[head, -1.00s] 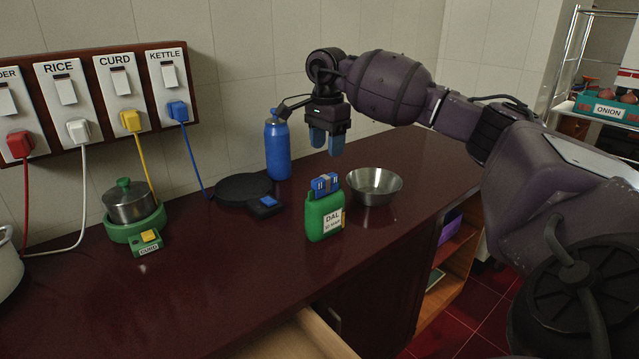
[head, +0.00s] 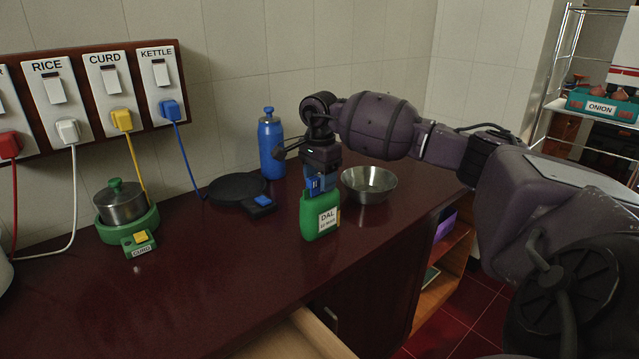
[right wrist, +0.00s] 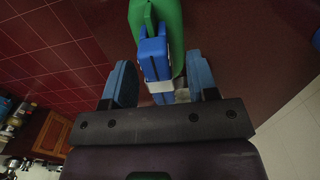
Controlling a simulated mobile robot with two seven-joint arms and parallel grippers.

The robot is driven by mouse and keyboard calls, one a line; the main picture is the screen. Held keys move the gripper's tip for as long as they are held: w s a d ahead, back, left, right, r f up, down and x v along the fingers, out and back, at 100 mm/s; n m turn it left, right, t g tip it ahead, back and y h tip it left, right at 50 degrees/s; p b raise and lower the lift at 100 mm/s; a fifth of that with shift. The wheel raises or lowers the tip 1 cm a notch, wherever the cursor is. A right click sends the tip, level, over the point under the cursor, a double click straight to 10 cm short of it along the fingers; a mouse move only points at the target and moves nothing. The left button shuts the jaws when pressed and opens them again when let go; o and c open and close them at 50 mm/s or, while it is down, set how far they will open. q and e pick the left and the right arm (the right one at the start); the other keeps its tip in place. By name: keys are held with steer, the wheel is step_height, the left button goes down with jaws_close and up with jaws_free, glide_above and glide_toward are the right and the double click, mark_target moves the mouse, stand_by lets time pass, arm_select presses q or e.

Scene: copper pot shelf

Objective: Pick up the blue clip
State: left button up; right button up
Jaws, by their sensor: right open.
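The blue clip (head: 314,186) sits on the top of the green DAL packet (head: 318,218), which stands upright on the dark red counter. In the right wrist view the clip (right wrist: 154,62) lies between my two blue fingers, with the green packet (right wrist: 163,18) beyond it. My right gripper (head: 321,180) is open and reaches down over the clip from above. A gap shows on each side of the clip in the right wrist view (right wrist: 162,85). In the head view the fingers partly hide the clip. My left gripper is not in view.
A steel bowl (head: 369,186) stands just right of the packet. A blue bottle (head: 271,148) and a black kettle base (head: 238,188) are behind to the left. A steel pot on a green base (head: 127,221) is further left.

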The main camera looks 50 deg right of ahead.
steer(key=shift+c, duration=0.3)
steer(key=c, duration=0.9)
steer(key=shift+r, duration=0.1)
